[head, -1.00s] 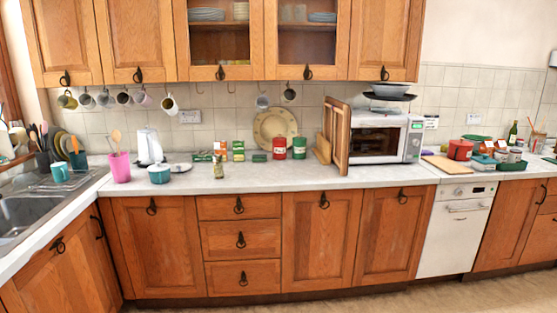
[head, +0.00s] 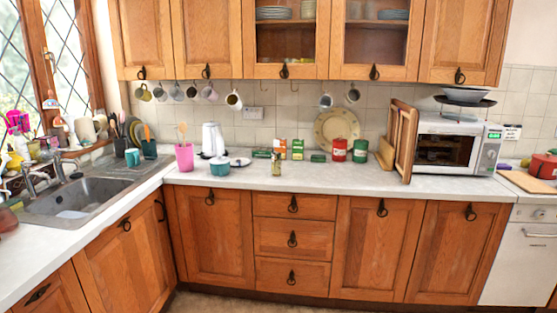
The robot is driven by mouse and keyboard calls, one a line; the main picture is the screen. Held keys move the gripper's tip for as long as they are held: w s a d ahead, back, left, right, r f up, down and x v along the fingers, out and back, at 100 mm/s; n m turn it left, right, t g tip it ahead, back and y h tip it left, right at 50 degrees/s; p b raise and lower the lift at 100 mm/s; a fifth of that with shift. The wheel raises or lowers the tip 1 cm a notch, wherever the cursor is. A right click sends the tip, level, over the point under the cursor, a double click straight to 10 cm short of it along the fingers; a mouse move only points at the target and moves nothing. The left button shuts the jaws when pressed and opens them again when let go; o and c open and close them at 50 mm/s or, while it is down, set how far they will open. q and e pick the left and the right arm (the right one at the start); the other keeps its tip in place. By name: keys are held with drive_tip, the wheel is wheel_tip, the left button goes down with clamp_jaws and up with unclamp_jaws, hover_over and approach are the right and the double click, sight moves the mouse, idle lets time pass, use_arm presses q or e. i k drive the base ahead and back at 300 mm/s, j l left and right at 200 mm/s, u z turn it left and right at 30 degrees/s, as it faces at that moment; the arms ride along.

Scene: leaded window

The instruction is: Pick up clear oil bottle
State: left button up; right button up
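A small see-through bottle with yellowish-green contents (head: 276,164) stands upright near the front of the worktop (head: 340,180), above the drawers. It is the closest match to the clear oil bottle, but it is too small to read any label. Nothing touches it that I can see. Neither of my grippers is in view.
A teal bowl (head: 219,168), pink utensil pot (head: 184,157) and white kettle (head: 212,140) stand left of the bottle. Small boxes (head: 297,149), a red tin (head: 339,150) and a green tin (head: 360,151) stand behind and right. Worktop before the microwave (head: 452,147) is partly clear.

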sight(276, 152)
drive_tip(key=i+j, duration=0.25)
drive_tip(key=i, duration=0.2)
drive_tip(key=i+j+z, duration=0.1)
drive_tip(key=i, duration=0.35)
drive_tip(key=i+j, duration=0.4)
drive_tip(key=i+l+z, duration=0.05)
